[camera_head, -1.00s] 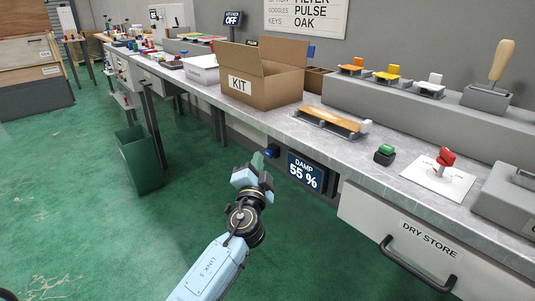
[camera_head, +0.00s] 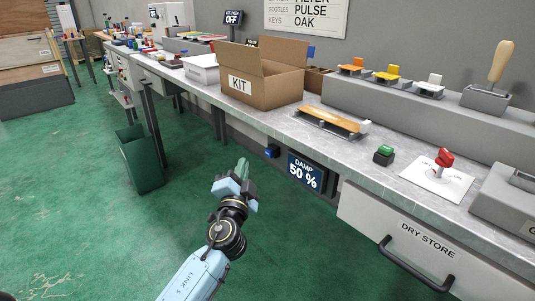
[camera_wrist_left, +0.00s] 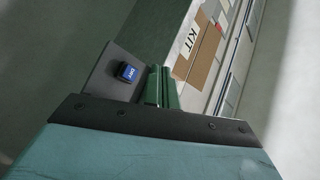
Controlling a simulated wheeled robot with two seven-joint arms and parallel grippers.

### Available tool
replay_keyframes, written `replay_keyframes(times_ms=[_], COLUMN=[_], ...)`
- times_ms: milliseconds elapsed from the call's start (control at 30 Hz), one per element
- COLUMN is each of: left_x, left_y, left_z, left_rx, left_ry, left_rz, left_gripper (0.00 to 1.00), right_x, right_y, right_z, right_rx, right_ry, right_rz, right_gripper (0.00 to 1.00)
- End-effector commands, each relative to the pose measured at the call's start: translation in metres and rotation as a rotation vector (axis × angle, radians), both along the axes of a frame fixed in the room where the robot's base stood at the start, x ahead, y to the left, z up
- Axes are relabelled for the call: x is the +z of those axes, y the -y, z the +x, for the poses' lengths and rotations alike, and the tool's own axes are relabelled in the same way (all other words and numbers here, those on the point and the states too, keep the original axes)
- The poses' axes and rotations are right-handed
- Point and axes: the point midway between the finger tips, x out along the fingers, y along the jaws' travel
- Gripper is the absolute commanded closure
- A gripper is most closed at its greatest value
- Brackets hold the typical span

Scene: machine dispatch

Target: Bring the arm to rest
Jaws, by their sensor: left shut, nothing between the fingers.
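My left gripper (camera_head: 241,169) is in front of the bench, below the level of its top, over the green floor. Its green fingers are shut with nothing between them; they also show together in the left wrist view (camera_wrist_left: 161,86). It is apart from the blue button (camera_head: 271,152) under the bench edge. That button shows just left of the fingers in the left wrist view (camera_wrist_left: 127,72). A display (camera_head: 305,172) beside the button reads DAMP 50 %. My right gripper is not in view.
The bench top (camera_head: 262,118) runs along the right, with an open KIT box (camera_head: 270,88), a green button (camera_head: 384,154) and a red-knobbed lever (camera_head: 444,160). A DRY STORE drawer (camera_head: 405,230) has a protruding handle. A green bin (camera_head: 138,160) stands left. Floor in front is clear.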

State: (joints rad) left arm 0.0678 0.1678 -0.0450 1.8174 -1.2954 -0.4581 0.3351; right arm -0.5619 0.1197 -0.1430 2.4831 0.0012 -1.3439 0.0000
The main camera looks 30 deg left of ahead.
Motion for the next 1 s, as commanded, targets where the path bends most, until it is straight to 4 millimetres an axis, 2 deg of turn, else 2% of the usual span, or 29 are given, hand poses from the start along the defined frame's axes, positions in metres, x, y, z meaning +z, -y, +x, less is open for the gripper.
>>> replay_keyframes(times_ms=[400, 533, 667, 733, 900, 1000], left_x=[-0.001, -0.012, -0.044, -0.067, -0.115, -0.132], left_y=[0.0, 0.0, 0.005, 0.012, 0.046, 0.067], left_z=[-0.001, -0.014, -0.049, -0.074, -0.135, -0.164], left_rx=[0.001, 0.012, 0.038, 0.049, 0.04, 0.018], left_ry=[-0.002, -0.024, -0.109, -0.189, -0.422, -0.542], left_rz=[-0.004, -0.079, -0.272, -0.406, -0.689, -0.801], left_gripper=[1.0, 1.0, 1.0, 1.0, 1.0, 1.0], right_x=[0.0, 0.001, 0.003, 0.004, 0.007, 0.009], right_y=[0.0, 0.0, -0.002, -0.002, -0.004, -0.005], right_z=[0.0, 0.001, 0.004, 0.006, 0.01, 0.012], right_rx=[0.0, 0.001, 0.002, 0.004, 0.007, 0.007], right_ry=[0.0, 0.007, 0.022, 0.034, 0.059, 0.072], right_rz=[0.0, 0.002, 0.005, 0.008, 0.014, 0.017], right_gripper=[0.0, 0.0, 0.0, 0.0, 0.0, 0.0])
